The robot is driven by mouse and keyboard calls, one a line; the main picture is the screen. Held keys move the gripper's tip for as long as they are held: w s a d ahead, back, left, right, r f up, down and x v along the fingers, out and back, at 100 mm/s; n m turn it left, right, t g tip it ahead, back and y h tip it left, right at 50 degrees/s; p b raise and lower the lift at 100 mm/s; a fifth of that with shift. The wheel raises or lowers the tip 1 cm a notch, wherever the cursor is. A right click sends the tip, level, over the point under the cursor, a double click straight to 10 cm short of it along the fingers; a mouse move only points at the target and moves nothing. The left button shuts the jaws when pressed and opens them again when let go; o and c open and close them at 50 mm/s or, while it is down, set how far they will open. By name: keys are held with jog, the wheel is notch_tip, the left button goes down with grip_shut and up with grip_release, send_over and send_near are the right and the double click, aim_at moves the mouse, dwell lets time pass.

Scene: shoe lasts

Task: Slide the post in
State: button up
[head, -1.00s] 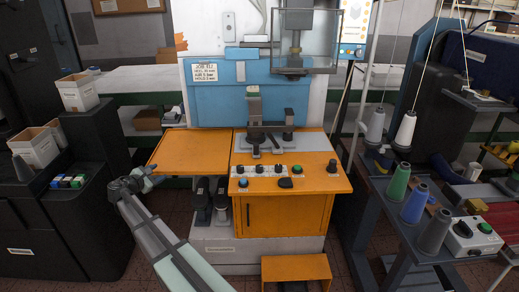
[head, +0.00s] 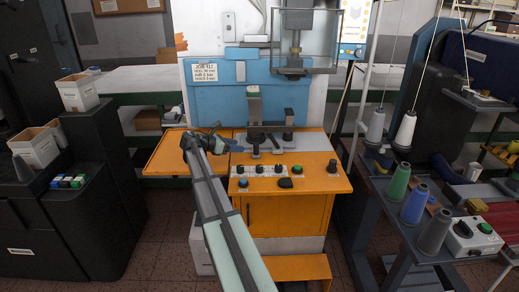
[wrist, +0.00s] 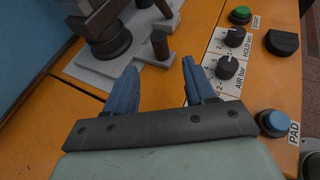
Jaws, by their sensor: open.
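The fixture on the orange machine top holds an upright grey post (head: 254,108) with a pale slanted top and a dark round collar (head: 257,136). In the wrist view the dark collar (wrist: 110,40) shows at the upper left on a grey stepped plate (wrist: 88,68). A short dark peg (wrist: 160,46) stands on that plate, right of the collar. My gripper (wrist: 160,72) is open and empty, its two blue fingers apart, with the peg beyond the gap between them. In the head view my gripper (head: 222,139) is just left of the fixture, over the machine top.
A second dark upright (head: 288,120) stands right of the post. Knobs and buttons (wrist: 232,50) line the panel's front, with a blue PAD button (wrist: 272,122) close to my right finger. A clear guard (head: 308,42) hangs above. The orange left shelf (head: 168,157) is clear.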

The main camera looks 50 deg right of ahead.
aim_at(260, 153)
jog(key=x, duration=1.3)
jog(key=shift+s+d+f, duration=0.1)
jog(key=shift+d, duration=0.1)
grip_shut()
